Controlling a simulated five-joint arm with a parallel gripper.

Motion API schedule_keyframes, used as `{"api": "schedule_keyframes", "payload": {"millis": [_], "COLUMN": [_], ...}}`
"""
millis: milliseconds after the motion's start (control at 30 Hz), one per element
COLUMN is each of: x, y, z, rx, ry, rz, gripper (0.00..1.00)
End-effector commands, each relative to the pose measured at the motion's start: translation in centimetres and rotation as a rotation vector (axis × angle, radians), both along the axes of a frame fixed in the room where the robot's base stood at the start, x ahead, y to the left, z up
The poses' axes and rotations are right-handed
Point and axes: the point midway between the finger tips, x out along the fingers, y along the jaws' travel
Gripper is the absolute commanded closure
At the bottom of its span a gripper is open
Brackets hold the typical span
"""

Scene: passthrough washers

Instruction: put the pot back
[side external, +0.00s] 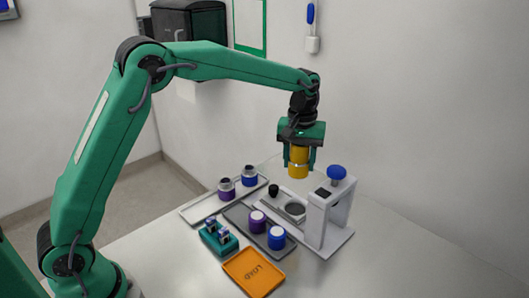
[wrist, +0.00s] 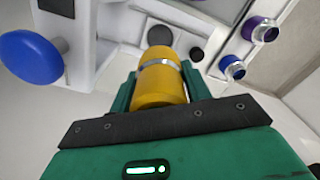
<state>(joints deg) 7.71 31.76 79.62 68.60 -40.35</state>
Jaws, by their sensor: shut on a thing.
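A yellow cylindrical pot (side external: 299,165) with a pale metal band hangs upright in my gripper (side external: 299,160). The green fingers are shut on its two sides. The pot is in the air above the white press-like fixture (side external: 318,215), apart from it. The wrist view shows the pot (wrist: 160,88) between the fingers, its far end towards the fixture. The fixture has a blue knob (side external: 337,172) on its column and a round grey seat (side external: 295,209) on its base.
A pale tray (side external: 195,213) holds purple (side external: 226,191) and blue (side external: 249,177) metal-topped jars. A dark tray (side external: 244,219) holds white-topped purple (side external: 257,223) and blue (side external: 277,239) pots. A teal holder (side external: 216,243) and orange lettered tray (side external: 253,272) stand in front. Table is clear at right.

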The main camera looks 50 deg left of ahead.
Motion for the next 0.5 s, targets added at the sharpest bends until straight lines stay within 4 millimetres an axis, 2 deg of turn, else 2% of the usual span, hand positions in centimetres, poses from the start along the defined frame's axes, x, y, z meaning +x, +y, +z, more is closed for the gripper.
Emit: {"api": "schedule_keyframes", "payload": {"millis": [500], "x": [-0.56], "y": [0.4], "z": [0.1], "rx": [0.0], "ry": [-0.001], "rz": [-0.007], "gripper": [0.85]}}
